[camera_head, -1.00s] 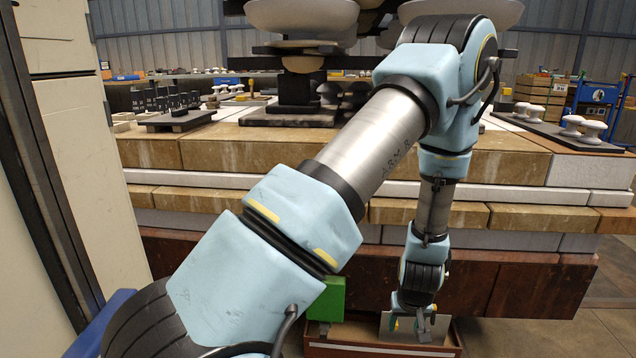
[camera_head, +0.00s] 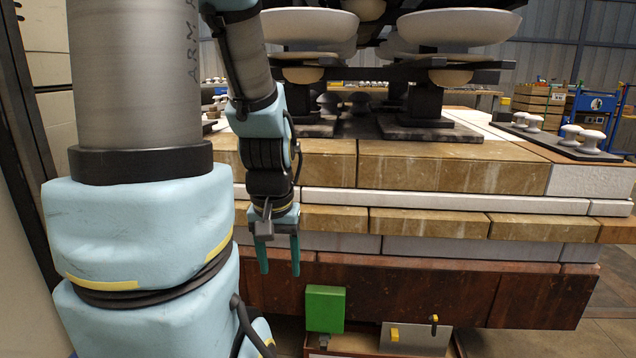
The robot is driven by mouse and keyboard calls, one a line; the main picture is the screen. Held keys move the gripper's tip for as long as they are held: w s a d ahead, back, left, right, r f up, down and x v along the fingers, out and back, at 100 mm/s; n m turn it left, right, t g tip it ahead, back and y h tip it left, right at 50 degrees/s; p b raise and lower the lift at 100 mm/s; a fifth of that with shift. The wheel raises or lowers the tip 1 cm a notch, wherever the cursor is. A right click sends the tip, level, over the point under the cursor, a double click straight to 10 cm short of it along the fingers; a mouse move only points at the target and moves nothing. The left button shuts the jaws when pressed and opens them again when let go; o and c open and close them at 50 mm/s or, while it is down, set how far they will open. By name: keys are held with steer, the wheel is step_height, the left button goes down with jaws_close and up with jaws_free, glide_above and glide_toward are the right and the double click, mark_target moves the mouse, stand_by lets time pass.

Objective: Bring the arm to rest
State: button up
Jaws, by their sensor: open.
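My arm (camera_head: 140,230) fills the left of the head view, its upper links upright and its forearm hanging down beside them. My gripper (camera_head: 279,270) points down in front of the stacked slabs. Its two teal fingers are apart with nothing between them. It hangs above and to the left of the green block (camera_head: 325,308), clear of it.
Below are the green block and a grey plate (camera_head: 414,338) with yellow-marked parts, in a reddish tray partly cut off by the frame. The layered slabs (camera_head: 440,168) carry insulator stacks (camera_head: 445,30). A rack of white insulators (camera_head: 566,140) lies at right. A pale cabinet stands at far left.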

step_height(320, 180, up, 31)
steer(key=p, duration=3)
steer(key=shift+w+d, duration=0.15)
steer(key=shift+d, duration=0.05)
